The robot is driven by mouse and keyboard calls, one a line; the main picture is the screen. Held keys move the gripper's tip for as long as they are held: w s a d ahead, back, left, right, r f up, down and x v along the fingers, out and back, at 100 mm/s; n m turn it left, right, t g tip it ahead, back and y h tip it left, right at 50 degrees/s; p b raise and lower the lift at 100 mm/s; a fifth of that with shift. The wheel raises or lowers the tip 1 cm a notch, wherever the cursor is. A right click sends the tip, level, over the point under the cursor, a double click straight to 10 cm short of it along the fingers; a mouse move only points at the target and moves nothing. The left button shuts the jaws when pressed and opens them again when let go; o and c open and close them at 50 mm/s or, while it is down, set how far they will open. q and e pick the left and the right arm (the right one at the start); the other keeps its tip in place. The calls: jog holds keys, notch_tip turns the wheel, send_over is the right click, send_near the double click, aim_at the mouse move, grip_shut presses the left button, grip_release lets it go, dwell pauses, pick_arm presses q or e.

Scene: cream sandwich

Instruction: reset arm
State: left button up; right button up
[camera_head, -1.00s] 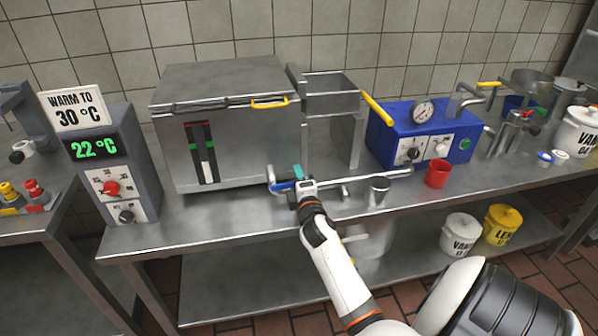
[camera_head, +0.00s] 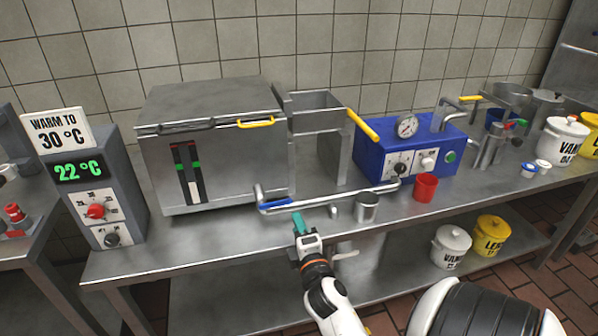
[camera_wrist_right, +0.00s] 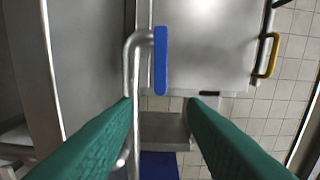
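My right gripper (camera_head: 300,226) is over the front edge of the steel table (camera_head: 225,236), just in front of a bent metal pipe (camera_head: 325,202) with a blue grip (camera_head: 276,204). In the right wrist view its two green fingers (camera_wrist_right: 158,104) are spread apart with nothing held between them. The blue grip (camera_wrist_right: 161,60) and its pipe show beyond the fingertips there. My left gripper is not in view.
A steel box (camera_head: 215,150) with a yellow handle stands behind the pipe. A steel cup (camera_head: 366,208), a red cup (camera_head: 425,187) and a blue machine (camera_head: 375,160) stand to the right. A heater panel (camera_head: 88,190) reading 22 °C stands left. Pots sit on the lower shelf.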

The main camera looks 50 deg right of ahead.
dwell(0.6)
jog(key=s+a+f+m+g+y, duration=0.55)
jog(key=s+a, duration=0.35)
jog(key=a, duration=0.2)
jog(key=s+a+f+m+g+y, duration=0.4)
jog(key=s+a+f+m+g, duration=0.15)
jog(key=s+a, duration=0.4)
notch_tip(320, 180, down, 21)
jog(key=a+n+g+p, duration=0.1)
jog(key=g+p, duration=0.1)
jog(key=p, duration=0.2)
pick_arm(q)
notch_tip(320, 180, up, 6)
jog(key=p, duration=0.2)
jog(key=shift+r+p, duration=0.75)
jog(key=shift+p, duration=0.05)
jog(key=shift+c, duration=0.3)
pick_arm(e)
jog(key=s+d+f+g, duration=0.1)
jog(key=s+d+f, duration=0.2)
jog(key=s+f, duration=1)
jog(key=s, duration=0.4)
jog(key=shift+s+f, duration=0.2)
jog(key=shift+s, duration=0.05)
